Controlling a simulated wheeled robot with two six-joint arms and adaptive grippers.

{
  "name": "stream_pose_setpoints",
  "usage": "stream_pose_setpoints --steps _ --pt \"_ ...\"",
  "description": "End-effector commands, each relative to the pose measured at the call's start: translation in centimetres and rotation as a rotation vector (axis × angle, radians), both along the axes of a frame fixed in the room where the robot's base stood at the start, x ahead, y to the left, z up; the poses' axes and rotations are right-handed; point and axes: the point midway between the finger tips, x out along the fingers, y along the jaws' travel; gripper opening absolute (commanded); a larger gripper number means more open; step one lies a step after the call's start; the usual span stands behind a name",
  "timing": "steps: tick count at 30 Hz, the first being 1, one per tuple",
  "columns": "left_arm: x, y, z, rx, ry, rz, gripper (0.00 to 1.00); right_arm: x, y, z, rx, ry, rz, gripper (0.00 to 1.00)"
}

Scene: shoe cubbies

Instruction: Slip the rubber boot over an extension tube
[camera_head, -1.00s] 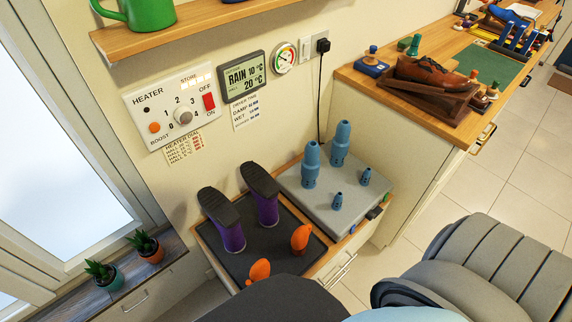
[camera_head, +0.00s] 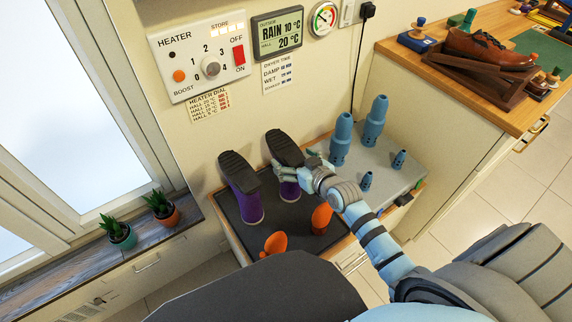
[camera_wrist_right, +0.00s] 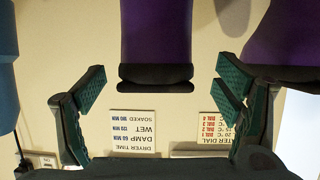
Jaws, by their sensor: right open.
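Two purple boots with dark soles stand sole-up on a dark mat: a left boot (camera_head: 243,190) and a right boot (camera_head: 286,150). My right gripper (camera_head: 290,173) is open at the right boot in the head view. In the right wrist view, a purple boot (camera_wrist_right: 156,35) shows between the open fingers of my right gripper (camera_wrist_right: 165,95), with visible gaps on both sides. Two tall blue tubes (camera_head: 341,140) (camera_head: 375,122) and two short ones (camera_head: 366,181) (camera_head: 399,159) stand on a grey platform (camera_head: 400,187). My left gripper is out of view.
Two orange objects (camera_head: 321,218) (camera_head: 275,243) stand at the front of the mat (camera_head: 263,229). A heater panel (camera_head: 203,55) is on the wall behind. Potted plants (camera_head: 160,206) stand at left. A wooden counter with a brown shoe (camera_head: 490,48) is at right.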

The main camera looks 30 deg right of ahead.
Motion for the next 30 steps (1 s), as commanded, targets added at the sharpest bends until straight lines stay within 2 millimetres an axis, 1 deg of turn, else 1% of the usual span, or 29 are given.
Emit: stream_pose_setpoints --steps 2,6,9,15,17,27,28,30 --pt "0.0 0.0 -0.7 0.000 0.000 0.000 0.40 0.9 0.0 -0.6 0.001 -0.001 0.000 0.84" --pt "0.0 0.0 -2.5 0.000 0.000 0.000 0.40 3.5 0.0 -2.0 0.001 -0.001 0.000 0.84" --pt "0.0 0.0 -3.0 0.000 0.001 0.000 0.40 4.7 0.1 -2.4 0.001 0.000 0.000 0.84" --pt "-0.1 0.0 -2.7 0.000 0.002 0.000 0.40 4.9 0.1 -2.1 0.000 0.001 0.000 0.84" --pt "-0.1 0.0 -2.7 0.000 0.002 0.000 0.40 4.9 0.1 -2.1 0.000 0.001 0.000 0.76" --pt "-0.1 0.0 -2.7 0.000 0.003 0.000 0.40 4.8 0.1 -2.1 0.000 0.001 0.000 0.22" --pt "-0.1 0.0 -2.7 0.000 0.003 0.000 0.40 4.8 0.1 -2.1 0.000 -0.001 0.000 0.20" --pt "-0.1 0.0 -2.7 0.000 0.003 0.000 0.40 4.8 0.1 -2.1 0.000 -0.001 0.000 0.20"
